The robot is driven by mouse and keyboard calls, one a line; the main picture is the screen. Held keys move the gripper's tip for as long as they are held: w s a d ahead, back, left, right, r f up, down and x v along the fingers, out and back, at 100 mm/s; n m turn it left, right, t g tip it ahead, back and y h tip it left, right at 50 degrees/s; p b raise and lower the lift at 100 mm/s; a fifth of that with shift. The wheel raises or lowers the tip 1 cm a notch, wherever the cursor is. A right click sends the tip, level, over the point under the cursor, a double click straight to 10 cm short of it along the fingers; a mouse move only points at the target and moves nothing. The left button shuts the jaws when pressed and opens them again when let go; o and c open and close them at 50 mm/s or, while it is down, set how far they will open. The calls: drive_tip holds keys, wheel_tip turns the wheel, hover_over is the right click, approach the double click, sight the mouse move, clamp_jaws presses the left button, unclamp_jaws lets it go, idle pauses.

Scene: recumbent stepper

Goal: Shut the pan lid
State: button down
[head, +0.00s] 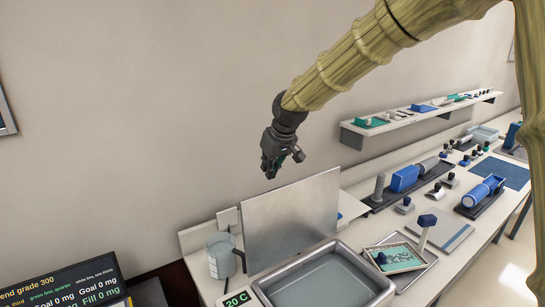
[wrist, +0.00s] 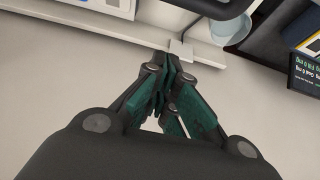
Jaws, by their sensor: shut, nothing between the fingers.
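The pan lid (head: 292,221) is a flat grey metal panel standing nearly upright at the back edge of the pan. The pan (head: 377,288) is a grey metal basin with a wide rim, and its inside is open to view. My gripper (head: 271,174) is above the lid's top edge, a little to the left, apart from it. In the wrist view my gripper (wrist: 171,75) has its green fingers together with nothing between them. The lid cannot be made out clearly in the wrist view.
A light blue jug (head: 220,257) stands left of the lid. A "20 C" display (head: 238,301) sits at the pan's front left. A dark screen (head: 62,290) is at lower left. A tray (head: 405,255) and several tools lie right of the pan. A wall shelf (head: 415,115) hangs behind.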

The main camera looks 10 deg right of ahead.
drive_tip(key=s, duration=0.1)
drive_tip(key=s+d+f+p, duration=0.1)
drive_tip(key=s+p, duration=0.1)
drive_tip(key=shift+d+f, duration=0.15)
drive_tip(key=shift+f, duration=0.15)
drive_tip(key=shift+s, duration=0.15)
idle(0.3)
